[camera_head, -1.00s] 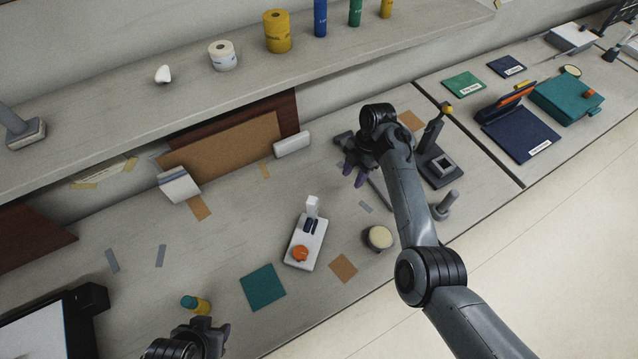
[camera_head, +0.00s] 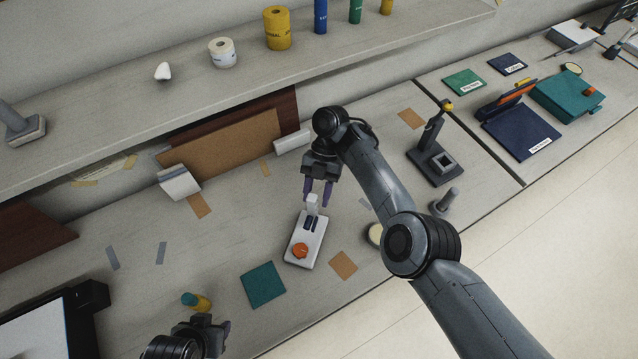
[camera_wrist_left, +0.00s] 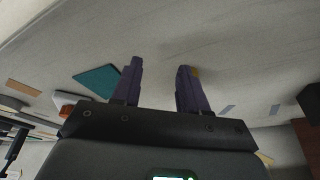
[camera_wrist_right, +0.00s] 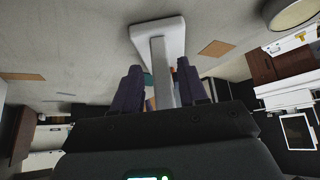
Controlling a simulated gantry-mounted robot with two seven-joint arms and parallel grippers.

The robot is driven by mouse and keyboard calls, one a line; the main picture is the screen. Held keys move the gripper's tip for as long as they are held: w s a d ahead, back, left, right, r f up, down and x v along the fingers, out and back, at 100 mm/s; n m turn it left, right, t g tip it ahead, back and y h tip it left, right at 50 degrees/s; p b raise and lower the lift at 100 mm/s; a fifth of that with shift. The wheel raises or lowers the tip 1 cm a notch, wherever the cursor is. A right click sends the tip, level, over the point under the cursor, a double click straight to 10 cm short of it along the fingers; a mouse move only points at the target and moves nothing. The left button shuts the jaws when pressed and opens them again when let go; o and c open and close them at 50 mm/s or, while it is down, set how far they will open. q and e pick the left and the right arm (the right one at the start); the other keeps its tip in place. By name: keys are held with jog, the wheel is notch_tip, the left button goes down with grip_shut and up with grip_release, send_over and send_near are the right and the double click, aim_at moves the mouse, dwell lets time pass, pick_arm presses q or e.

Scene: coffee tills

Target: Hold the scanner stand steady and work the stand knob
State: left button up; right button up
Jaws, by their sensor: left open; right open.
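The scanner stand, a white base (camera_head: 293,258) with an upright white post (camera_head: 312,207) and dark blue pads, lies on the counter in the head view. Its orange stand knob (camera_head: 300,250) is at the near end. My right gripper (camera_head: 317,198) is open at the top of the post. In the right wrist view the post (camera_wrist_right: 163,75) stands between the open fingers, and the knob is mostly hidden. My left gripper (camera_head: 224,328) is open and empty at the lower left, apart from the stand; the left wrist view shows a bit of orange (camera_wrist_left: 66,109) beyond a teal square.
A teal square (camera_head: 263,286) lies left of the stand, and a yellow bottle with a teal cap (camera_head: 198,302) is beside my left gripper. A round pale-topped tin (camera_head: 374,234) is partly behind my right arm. A dark stand (camera_head: 434,163) is farther right.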

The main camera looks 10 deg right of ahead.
aim_at(306, 230)
jog(key=shift+x, duration=2.4)
grip_shut()
jog(key=shift+w+d, duration=0.1)
jog(key=shift+w, duration=0.1)
jog(key=shift+o, duration=1.2)
grip_release()
grip_shut()
